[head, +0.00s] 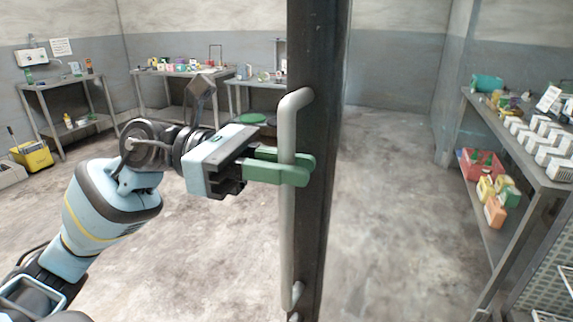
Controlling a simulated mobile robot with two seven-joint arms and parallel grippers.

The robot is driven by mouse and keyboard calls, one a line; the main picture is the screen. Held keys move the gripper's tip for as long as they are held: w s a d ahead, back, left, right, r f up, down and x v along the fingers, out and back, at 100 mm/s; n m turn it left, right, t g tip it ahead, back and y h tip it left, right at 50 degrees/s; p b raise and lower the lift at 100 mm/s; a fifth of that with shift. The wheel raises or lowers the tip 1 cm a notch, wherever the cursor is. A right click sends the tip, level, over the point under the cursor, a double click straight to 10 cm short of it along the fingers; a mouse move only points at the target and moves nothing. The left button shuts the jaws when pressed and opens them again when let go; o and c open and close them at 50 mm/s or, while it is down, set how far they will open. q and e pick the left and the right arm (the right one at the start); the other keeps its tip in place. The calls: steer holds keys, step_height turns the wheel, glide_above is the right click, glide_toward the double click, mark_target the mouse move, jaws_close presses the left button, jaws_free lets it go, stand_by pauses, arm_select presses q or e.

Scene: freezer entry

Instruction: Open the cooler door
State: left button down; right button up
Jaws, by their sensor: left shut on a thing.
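The cooler door shows as a dark, narrow upright edge (319,130) in the middle of the head view. A long grey vertical bar handle (287,225) is fixed to it, bent in toward the door at top and bottom. My left gripper (300,167) comes in from the left with green fingers around the upper part of the handle, and it is shut on it. The fingertips reach to the front of the dark frame. My right gripper is out of view.
A steel shelf table (545,172) with white boxes stands at the right, a red crate (481,166) on its lower shelf. Steel tables (66,83) line the back left. A yellow bucket (34,155) sits at far left. The concrete floor between is clear.

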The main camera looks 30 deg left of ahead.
arm_select(q)
steer(key=c, duration=1.4)
jaws_free()
